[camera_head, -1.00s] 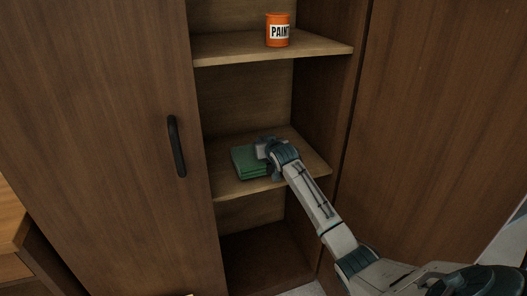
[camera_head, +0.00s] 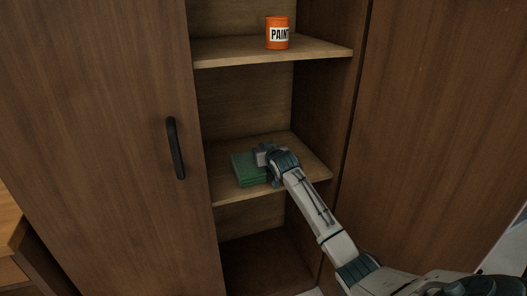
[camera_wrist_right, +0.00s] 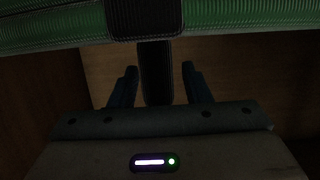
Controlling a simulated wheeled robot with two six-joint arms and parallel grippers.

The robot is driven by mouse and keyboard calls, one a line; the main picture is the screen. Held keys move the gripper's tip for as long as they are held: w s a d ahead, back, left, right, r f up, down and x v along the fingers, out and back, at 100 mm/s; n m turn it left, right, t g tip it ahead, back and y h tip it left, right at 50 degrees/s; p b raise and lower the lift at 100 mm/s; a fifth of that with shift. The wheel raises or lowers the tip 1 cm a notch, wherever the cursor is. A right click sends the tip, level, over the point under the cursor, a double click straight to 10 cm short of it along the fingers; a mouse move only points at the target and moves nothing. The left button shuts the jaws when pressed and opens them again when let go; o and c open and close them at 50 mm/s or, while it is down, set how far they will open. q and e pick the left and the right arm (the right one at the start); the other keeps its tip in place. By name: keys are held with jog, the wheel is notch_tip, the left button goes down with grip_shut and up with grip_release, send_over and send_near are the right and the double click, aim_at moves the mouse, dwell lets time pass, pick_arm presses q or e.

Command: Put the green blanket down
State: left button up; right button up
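The green blanket (camera_head: 247,170) is a folded stack at the middle shelf (camera_head: 290,188) of the open cabinet, toward its left side. I cannot tell whether its underside touches the shelf or sits just above it. My right gripper (camera_head: 266,158) is at the blanket's right side. My left gripper is not in view.
An orange paint can (camera_head: 277,33) stands on the upper shelf (camera_head: 235,53). A closed brown door with a black handle (camera_head: 175,148) is at the left. A brown panel (camera_head: 435,120) is at the right. The middle shelf's front right is clear.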

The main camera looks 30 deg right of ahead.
jog(key=shift+s, duration=0.25)
jog(key=v, duration=1.2)
jog(key=s+a+f+n+g+y, duration=0.1)
jog(key=s+a+f+g, duration=0.3)
jog(key=f, duration=0.7)
jog(key=s+a+f, duration=0.3)
jog(key=s+f, duration=0.4)
jog(key=f, duration=0.4)
jog(key=s+a+f+n+g+y, duration=0.1)
jog(key=s+a+f+g, duration=0.3)
jog(key=f, duration=0.7)
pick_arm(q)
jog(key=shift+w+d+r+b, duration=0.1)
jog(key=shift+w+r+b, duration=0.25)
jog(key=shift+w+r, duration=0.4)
pick_arm(e)
jog(key=s+a+f+g, duration=0.2)
jog(key=s+f, duration=1)
jog(key=s, duration=0.3)
jog(key=s+a+f+n+g, duration=0.1)
jog(key=s+a+f+g, duration=0.1)
jog(key=s+f, duration=1)
jog(key=s+a, duration=0.1)
jog(key=s, duration=0.2)
jog(key=shift+a+f+g, duration=0.2)
jog(key=shift+f+g, duration=0.1)
jog(key=shift+f, duration=0.1)
